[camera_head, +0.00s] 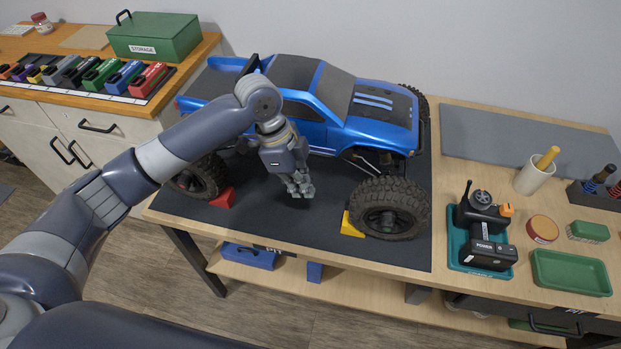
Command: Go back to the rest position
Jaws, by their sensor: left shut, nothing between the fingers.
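My left arm reaches in from the left, and my left gripper (301,191) hangs over the dark mat (300,220), in front of the side of the blue RC crawler (383,128). Its fingers point down and are closed together, with nothing between them. The gripper hides part of the crawler's lower side between the wheels. The crawler stands on the mat with its front to the right. A red wedge (224,198) sits at its left near wheel and a yellow wedge (351,226) at its right near wheel. My right gripper is not in view.
A green storage box (155,36) stands on the left cabinet. The mat's front strip is clear.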

